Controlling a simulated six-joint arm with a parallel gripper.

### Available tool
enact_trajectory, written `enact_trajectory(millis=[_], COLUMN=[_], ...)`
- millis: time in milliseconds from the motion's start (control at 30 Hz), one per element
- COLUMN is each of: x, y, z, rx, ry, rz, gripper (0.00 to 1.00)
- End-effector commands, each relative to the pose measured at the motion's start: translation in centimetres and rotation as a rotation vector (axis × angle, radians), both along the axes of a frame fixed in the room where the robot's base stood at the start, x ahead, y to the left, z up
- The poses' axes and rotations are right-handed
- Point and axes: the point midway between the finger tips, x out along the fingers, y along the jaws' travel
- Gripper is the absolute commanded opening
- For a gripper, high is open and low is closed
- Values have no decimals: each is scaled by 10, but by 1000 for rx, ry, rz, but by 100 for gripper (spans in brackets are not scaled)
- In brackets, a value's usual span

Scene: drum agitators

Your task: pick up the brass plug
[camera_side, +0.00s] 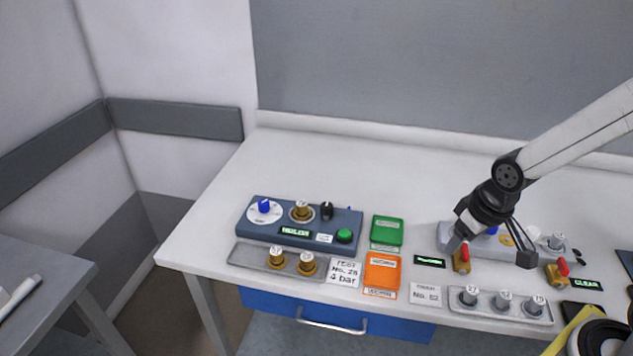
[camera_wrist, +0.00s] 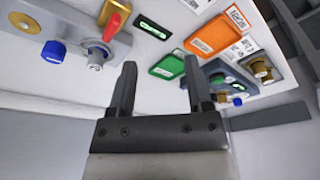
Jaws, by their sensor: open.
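Two brass plugs stand in the grey tray (camera_side: 240,255) at the front left of the bench: a left one (camera_side: 277,256) and a right one (camera_side: 307,264). A third brass plug (camera_side: 301,210) sits in a round seat on the blue-grey test box (camera_side: 270,237). Brass plugs in the tray also show at the right of the wrist view (camera_wrist: 261,68). My gripper (camera_side: 494,246) is open, far to the right of these plugs, over the grey manifold block. Its two fingers (camera_wrist: 160,75) show apart in the wrist view, with nothing between them.
A green tray (camera_side: 387,231) and an orange tray (camera_side: 382,272) stand between the test box and my gripper. Red-handled brass valves (camera_side: 461,260) and a tray of silver plugs (camera_side: 503,301) are near my gripper. The back of the bench (camera_side: 350,160) is clear.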

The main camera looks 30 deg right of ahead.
Motion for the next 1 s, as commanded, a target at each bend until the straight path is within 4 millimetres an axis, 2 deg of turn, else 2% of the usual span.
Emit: enact_trajectory(millis=[67,133,567,767,1000], x=[0,0,5,31,90], y=[0,0,1,6,20], z=[0,0,1,4,11], rx=[0,0,8,53,161], ry=[0,0,1,13,46], rz=[0,0,-23,-153,-460], gripper=[65,81,81,81,81])
